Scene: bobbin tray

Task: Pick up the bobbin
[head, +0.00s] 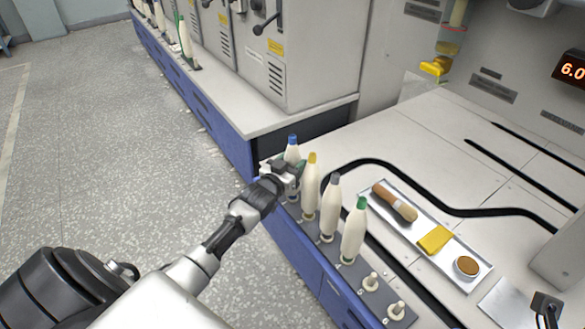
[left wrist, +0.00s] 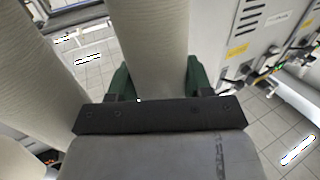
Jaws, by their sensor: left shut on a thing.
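A white bobbin with a blue top (head: 292,152) is at the far end of a row of bobbins along the counter's front edge. My left gripper (head: 287,172) is shut on this bobbin at mid height, hiding part of it. In the left wrist view the bobbin (left wrist: 155,40) stands between the green fingers of the left gripper (left wrist: 155,82). Bobbins with a yellow top (head: 311,186), a grey top (head: 330,210) and a green top (head: 354,232) stand upright beside it. A dark part at the lower right edge may be my right gripper (head: 547,306); its jaws are unclear.
Empty pegs (head: 370,282) show at the near end of the row. A metal tray (head: 412,228) on the counter holds a brown-handled brush, a yellow cloth and a round tin. A black cable (head: 430,192) curves behind the bobbins. Grey cabinets (head: 310,60) stand at the back.

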